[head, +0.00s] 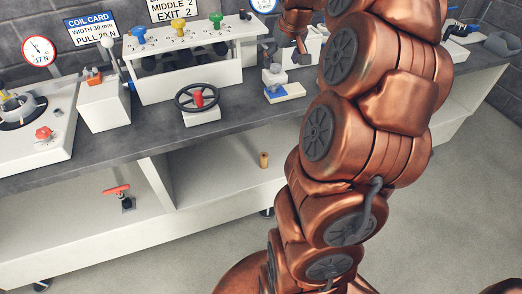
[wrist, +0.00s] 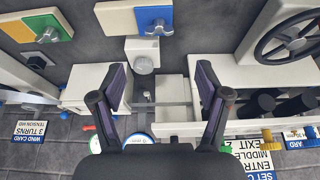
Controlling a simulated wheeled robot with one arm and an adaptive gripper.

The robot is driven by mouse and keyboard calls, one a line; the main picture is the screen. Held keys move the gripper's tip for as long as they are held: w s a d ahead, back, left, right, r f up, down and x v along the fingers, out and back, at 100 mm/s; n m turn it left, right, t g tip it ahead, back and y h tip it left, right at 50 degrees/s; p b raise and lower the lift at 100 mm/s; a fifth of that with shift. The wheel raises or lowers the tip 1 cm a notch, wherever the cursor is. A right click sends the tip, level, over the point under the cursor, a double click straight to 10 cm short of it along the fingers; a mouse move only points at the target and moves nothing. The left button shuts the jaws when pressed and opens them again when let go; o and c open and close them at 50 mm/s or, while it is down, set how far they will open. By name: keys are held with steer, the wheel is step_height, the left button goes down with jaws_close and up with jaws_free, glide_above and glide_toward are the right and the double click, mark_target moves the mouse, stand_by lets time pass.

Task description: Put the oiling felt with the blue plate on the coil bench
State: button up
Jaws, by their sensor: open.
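A blue plate (wrist: 153,20) with a grey knob lies on a white piece (wrist: 118,19), likely the oiling felt, at the top middle of the wrist view. In the head view, a blue-and-white piece (head: 286,93) lies on the dark bench top (head: 235,116). My gripper (wrist: 160,72) is open and empty, above a pale round-topped part (wrist: 143,62). In the head view, its wrist end (head: 302,52) is partly hidden behind my arm.
A handwheel (head: 198,98) stands left of the blue-and-white piece. Behind it is a white box with coloured knobs (head: 180,28). A red-handled part (head: 118,195) and a small brown cylinder (head: 264,160) stand on the lower shelf. Bare bench top shows around the blue-and-white piece.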

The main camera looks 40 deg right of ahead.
steer(key=s+a+f+n+g+y, duration=0.1)
steer(key=a, duration=0.6)
steer(key=s+a+f+n, duration=0.1)
steer(key=s+a, duration=0.1)
steer(key=a, duration=0.5)
steer(key=s+a+f+n+g, duration=0.1)
steer(key=s+a+f+g, duration=0.25)
steer(key=s+a, duration=0.95)
steer(key=s+a+f+g, duration=0.1)
steer(key=s+a+f, duration=0.1)
steer(key=s, duration=0.4)
steer(key=s+a+f, duration=0.2)
steer(key=s+a, duration=0.2)
steer(key=s, duration=0.2)
steer(key=shift+n+g, duration=0.35)
steer(key=shift+n, duration=0.05)
step_height(320, 180, up, 10)
steer(key=p, duration=1)
steer(key=shift+w, duration=0.15)
